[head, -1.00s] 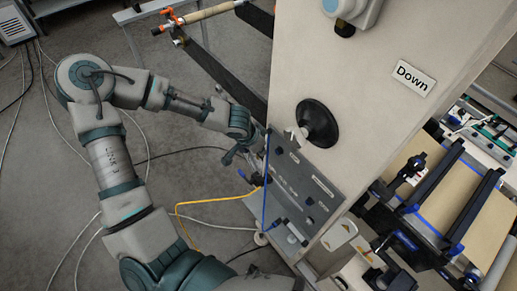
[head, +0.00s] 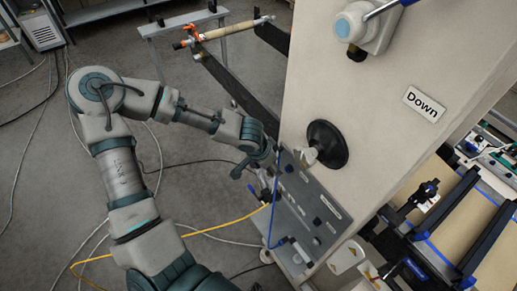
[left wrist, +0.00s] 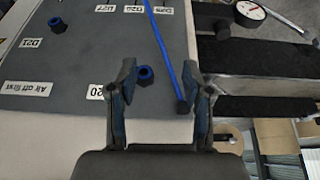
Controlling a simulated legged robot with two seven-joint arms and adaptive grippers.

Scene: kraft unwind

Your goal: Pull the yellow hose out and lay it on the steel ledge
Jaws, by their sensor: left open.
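The yellow hose (head: 215,228) runs in the head view from beside the lower left of the grey panel, leftwards and down past my left arm. I cannot tell whether its panel end is still in a fitting. It is not visible in the left wrist view. My left gripper (head: 258,168) is open at the panel's left edge; it also shows in the left wrist view (left wrist: 163,100), with no yellow hose between its fingers. A pale surface, perhaps the steel ledge (head: 262,222), lies by the panel's lower left. My right gripper is out of view.
A blue hose (head: 273,205) crosses the panel's left side, and its lower end (left wrist: 182,105) appears between my fingers in the wrist view. The grey panel (left wrist: 85,60) has labels and blue fittings. A black knob (head: 327,145) sits above. Cables cross the floor.

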